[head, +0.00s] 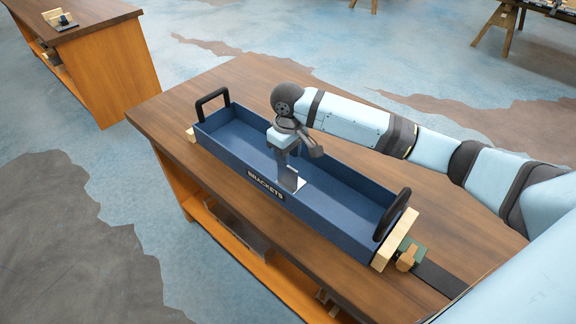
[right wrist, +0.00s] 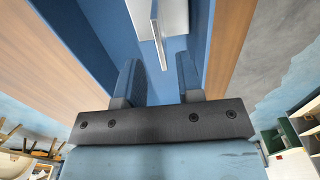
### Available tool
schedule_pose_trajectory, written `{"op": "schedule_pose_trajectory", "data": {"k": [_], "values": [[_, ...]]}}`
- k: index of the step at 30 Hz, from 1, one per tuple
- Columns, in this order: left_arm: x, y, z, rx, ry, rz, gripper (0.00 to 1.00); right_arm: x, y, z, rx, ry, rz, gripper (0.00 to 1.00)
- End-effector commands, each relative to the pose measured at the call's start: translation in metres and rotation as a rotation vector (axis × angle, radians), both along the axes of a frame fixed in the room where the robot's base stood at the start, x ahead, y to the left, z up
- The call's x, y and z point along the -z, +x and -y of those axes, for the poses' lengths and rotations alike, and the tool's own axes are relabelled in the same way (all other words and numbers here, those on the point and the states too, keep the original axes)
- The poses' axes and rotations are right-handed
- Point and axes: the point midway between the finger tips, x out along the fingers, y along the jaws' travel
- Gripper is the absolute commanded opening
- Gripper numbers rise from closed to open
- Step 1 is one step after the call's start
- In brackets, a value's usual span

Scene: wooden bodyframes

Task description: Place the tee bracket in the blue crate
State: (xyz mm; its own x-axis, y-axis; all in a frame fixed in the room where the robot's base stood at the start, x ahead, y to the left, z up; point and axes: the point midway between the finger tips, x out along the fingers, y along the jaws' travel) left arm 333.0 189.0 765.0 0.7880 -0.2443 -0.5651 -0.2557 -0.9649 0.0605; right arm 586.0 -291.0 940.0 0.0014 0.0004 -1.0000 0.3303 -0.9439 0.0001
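The grey metal tee bracket (head: 291,181) is within the blue crate (head: 228,129), near the middle of its front wall, by the BRACKETS label. Its flat plate and upright web also show in the right wrist view (right wrist: 175,18). I cannot tell whether it rests fully on the crate floor. My right gripper (head: 288,160) points down into the crate over the bracket. In the right wrist view its two fingers (right wrist: 159,78) stand apart, with gaps beside the web's near end, which lies around and beyond the fingertips. My left gripper is not in view.
The crate has black end handles (head: 391,214) and stands on a wooden workbench (head: 163,106). A small green and wooden item (head: 408,256) and a dark strip lie at its right end. The bench behind the crate is clear. Another bench (head: 92,50) stands far left.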

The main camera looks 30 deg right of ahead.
Motion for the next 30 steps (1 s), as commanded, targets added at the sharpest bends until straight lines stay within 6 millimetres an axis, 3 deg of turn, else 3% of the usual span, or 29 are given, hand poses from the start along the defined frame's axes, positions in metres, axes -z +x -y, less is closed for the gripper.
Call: {"op": "schedule_pose_trajectory", "data": {"k": [3,9,30], "values": [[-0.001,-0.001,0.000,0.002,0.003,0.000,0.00,-0.025,0.001,0.000,-0.001,0.000,0.003,0.34],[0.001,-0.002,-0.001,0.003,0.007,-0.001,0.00,-0.045,0.000,0.000,-0.001,0.000,0.000,0.34],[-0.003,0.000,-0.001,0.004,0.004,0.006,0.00,-0.048,0.000,0.000,0.000,0.000,-0.001,0.34]]}}
